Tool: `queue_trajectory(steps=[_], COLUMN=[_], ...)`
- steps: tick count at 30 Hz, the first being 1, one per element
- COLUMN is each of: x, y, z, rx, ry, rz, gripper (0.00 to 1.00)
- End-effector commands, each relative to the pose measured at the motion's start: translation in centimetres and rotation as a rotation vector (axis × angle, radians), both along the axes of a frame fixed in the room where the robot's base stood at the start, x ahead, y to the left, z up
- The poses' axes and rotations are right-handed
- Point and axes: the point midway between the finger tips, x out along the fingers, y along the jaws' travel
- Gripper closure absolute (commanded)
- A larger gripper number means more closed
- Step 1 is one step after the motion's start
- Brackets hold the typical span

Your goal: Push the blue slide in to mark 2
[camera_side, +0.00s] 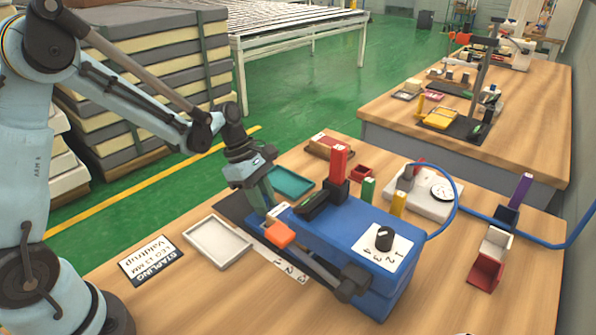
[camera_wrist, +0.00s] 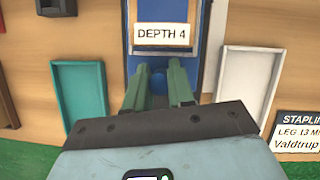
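The big blue machine body (camera_side: 345,235) stands on the near table with a numbered dial card (camera_side: 383,248) on top. A white strip with number marks (camera_side: 281,262) lies along its near left side; the numbers are small.
A white tray (camera_side: 217,242) and a teal tray (camera_side: 291,182) lie on either side. A red-topped upright (camera_side: 338,165) rises from the machine. The table's front edge is mostly clear.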

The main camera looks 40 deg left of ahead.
Motion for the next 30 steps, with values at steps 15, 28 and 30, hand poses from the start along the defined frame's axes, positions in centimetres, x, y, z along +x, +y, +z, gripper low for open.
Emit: queue_trajectory(steps=[15, 28, 30], x=[0.0, 0.0, 0.0], y=[-2.4, -4.5, -4.5], z=[0.0, 0.0, 0.0], rx=[0.0, -0.002, -0.002], ry=[0.0, 0.0, 0.0], rz=[-0.005, 0.0, 0.0], gripper=[1.0, 1.0, 0.72])
